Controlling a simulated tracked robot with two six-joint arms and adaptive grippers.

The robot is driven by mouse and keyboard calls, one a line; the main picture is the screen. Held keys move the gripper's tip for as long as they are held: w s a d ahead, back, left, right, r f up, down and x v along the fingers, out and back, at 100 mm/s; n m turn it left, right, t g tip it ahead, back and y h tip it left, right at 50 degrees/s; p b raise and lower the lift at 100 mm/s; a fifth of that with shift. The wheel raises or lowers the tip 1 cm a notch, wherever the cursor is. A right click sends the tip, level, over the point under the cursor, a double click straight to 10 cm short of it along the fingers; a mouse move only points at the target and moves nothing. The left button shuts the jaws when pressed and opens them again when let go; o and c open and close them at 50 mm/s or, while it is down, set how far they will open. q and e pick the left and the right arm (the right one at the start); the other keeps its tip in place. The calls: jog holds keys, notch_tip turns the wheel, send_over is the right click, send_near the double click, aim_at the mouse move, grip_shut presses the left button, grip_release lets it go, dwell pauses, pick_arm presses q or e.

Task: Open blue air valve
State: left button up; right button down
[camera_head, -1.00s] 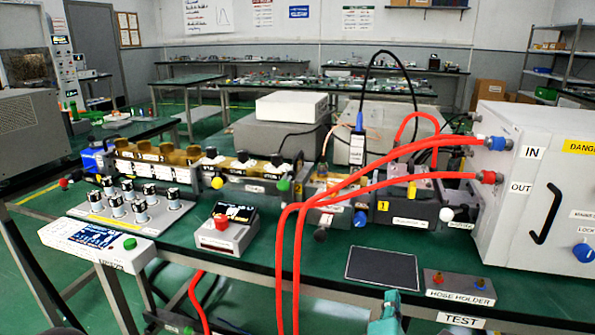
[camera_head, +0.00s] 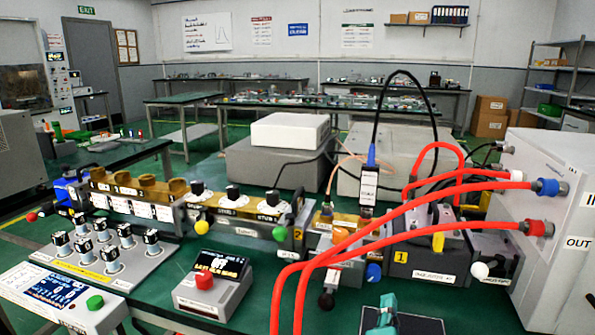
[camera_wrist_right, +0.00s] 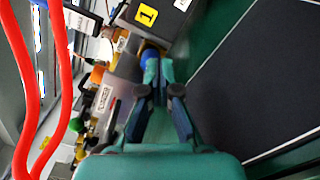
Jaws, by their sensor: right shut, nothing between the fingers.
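My right gripper (camera_head: 388,308) is teal, in front of and below the knob in the head view. In the wrist view the right gripper (camera_wrist_right: 153,76) is shut and empty, its tips pointing toward the knob. Whether they touch it cannot be told. My left gripper is not in view.
Two red hoses (camera_head: 410,205) arch from the white box (camera_head: 560,200) down in front of the bench, left of my right gripper. A dark pad (camera_head: 425,324) lies on the green bench beside the gripper. A white ball knob (camera_head: 480,270) is to the right.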

aim_at(373, 272)
jog(key=shift+w+d, duration=0.1)
jog(key=shift+w, duration=0.4)
jog(key=x, duration=0.4)
jog(key=shift+r, duration=0.1)
jog(key=shift+w+p, duration=0.3)
jog(key=shift+p, duration=0.05)
jog(key=shift+w+r, duration=0.15)
jog(key=shift+w+f, duration=0.25)
jog(key=shift+w, duration=0.1)
jog(key=shift+s, duration=0.15)
